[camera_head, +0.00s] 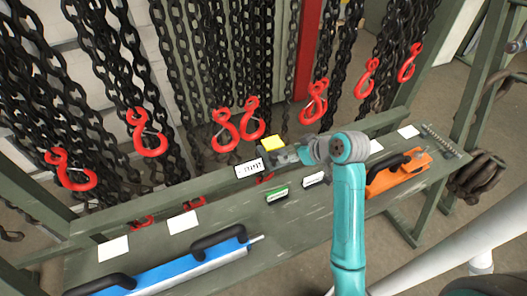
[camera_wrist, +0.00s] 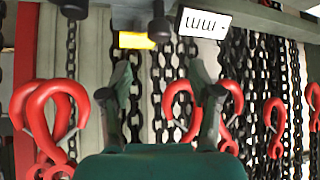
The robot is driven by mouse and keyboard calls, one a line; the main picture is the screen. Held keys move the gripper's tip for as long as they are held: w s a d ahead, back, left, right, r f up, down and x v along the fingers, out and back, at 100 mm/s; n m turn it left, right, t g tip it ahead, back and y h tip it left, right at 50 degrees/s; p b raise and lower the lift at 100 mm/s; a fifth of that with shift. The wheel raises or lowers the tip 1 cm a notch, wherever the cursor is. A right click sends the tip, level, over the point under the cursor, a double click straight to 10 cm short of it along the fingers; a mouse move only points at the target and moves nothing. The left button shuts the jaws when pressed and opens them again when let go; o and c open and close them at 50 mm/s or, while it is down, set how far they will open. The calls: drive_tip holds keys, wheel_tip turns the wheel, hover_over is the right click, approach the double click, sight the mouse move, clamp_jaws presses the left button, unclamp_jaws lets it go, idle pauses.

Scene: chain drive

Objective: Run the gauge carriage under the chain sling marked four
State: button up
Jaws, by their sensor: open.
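Black chain slings (camera_head: 178,50) with red hooks (camera_head: 225,130) hang in a row behind the bench. No mark reading four is legible on them. A yellow block (camera_head: 272,143) and a white plate with black strokes (camera_head: 249,168) sit near the bench's back rail; I cannot tell which part is the gauge carriage. My gripper (camera_head: 285,157) is at the block and plate, beside both. In the wrist view my gripper (camera_wrist: 166,85) is open, with chain visible behind the gap. The yellow block (camera_wrist: 135,40) and the plate (camera_wrist: 207,24) show above the fingers. Contact is unclear.
The green bench (camera_head: 300,222) holds a blue tool with black handles (camera_head: 175,272) at front left and an orange tool (camera_head: 397,175) at right. White cards (camera_head: 183,222) and a green-edged card (camera_head: 277,195) lie on it. A red post (camera_head: 308,50) stands behind.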

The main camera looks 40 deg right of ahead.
sight(275, 154)
drive_tip(key=x, duration=1)
drive_tip(key=shift+w+f, duration=0.2)
drive_tip(key=shift+w, duration=0.15)
clamp_jaws()
